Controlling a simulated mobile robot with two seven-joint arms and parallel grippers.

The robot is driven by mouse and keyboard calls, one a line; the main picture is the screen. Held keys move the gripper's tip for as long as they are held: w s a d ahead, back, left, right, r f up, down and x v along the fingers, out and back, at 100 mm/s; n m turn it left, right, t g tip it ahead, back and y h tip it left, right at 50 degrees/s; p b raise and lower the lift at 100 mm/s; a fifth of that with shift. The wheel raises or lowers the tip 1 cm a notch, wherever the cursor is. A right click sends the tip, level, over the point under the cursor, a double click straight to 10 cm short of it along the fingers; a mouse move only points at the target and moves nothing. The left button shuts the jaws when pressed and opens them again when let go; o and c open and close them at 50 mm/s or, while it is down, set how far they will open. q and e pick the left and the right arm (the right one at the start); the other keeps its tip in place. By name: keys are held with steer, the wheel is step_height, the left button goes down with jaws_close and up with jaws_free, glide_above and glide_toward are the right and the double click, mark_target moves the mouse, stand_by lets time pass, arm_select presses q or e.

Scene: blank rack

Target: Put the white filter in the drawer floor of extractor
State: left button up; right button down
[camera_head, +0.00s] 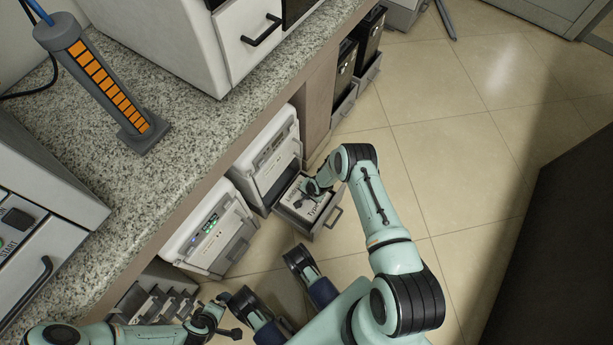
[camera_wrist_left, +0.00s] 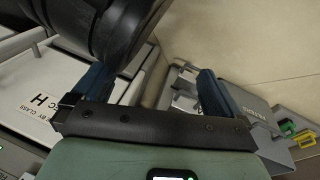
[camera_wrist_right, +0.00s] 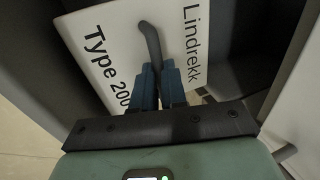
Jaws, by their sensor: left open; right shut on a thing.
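The white filter (camera_head: 318,208) is a flat white panel marked "Lindrekk Type 200", with a dark curved handle (camera_wrist_right: 150,40). It lies inside the open drawer (camera_head: 330,222) of the extractor (camera_head: 272,158), low in the counter front. My right gripper (camera_head: 307,192) is shut on the filter's handle; in the right wrist view its blue fingers (camera_wrist_right: 160,84) pinch the handle, with the drawer's dark walls around the panel. I cannot tell whether the filter rests fully on the drawer floor. My left gripper (camera_head: 228,328) is open and empty, away from the drawer at the lower left.
A similar white unit (camera_head: 212,235) with lit buttons stands beside the extractor. Several small bins (camera_head: 155,302) are near my left arm. A granite counter (camera_head: 150,190) runs above, with an orange-barred grey stand (camera_head: 98,80). Tiled floor (camera_head: 450,160) is clear on the right.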

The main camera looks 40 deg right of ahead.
steer(key=shift+f, duration=0.15)
steer(key=c, duration=1.2)
jaws_free()
